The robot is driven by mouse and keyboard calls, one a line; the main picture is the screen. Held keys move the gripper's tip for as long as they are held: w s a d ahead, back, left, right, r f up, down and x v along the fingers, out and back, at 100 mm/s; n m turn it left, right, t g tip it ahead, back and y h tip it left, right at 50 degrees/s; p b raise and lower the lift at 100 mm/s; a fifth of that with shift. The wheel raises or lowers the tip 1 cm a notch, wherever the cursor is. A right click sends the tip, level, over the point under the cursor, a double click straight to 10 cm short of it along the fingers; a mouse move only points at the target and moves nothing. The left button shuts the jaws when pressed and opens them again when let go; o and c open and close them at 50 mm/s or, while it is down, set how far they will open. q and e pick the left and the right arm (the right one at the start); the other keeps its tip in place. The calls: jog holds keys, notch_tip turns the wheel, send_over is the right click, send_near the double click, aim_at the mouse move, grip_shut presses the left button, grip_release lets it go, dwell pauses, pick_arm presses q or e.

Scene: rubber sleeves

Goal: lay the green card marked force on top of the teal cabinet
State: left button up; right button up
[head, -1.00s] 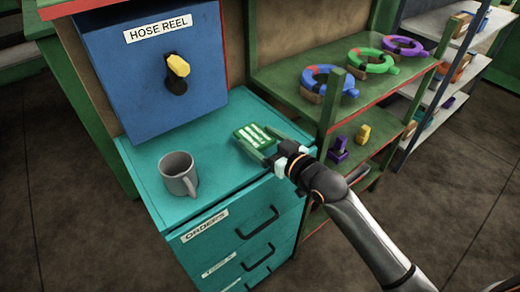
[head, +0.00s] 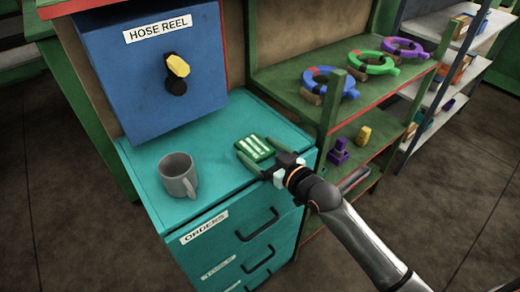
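A green card (head: 254,148) with white markings lies flat on the top of the teal cabinet (head: 225,125), near its right side. The writing on it is too small to read. My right gripper (head: 258,153) is low over the cabinet top, with its green-tipped fingers spread apart on either side of the card. The fingers look open, clear of a grip on the card. My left gripper is not in view.
A grey mug (head: 177,175) stands on the cabinet top to the left of the card. A blue hose reel box (head: 150,75) rises behind. Green shelves (head: 300,95) with colored rings stand close on the right.

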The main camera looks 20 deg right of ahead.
jog(key=shift+r, duration=0.25)
jog(key=v, duration=1.2)
jog(key=s+a+f+g+h, duration=0.1)
jog(key=s+f+g, duration=0.1)
jog(key=s+f, duration=0.3)
jog(key=s+a+f+m+g+h, duration=0.1)
jog(key=s+f, duration=0.3)
jog(key=f, duration=0.8)
jog(key=s+a+f+m+g+h, duration=0.1)
jog(key=s+f+g, duration=0.2)
jog(key=s+f, duration=0.2)
notch_tip(320, 180, down, 3)
jog(key=shift+s+a+f, duration=0.15)
jog(key=shift+s+a, duration=0.05)
jog(key=shift+s, duration=0.15)
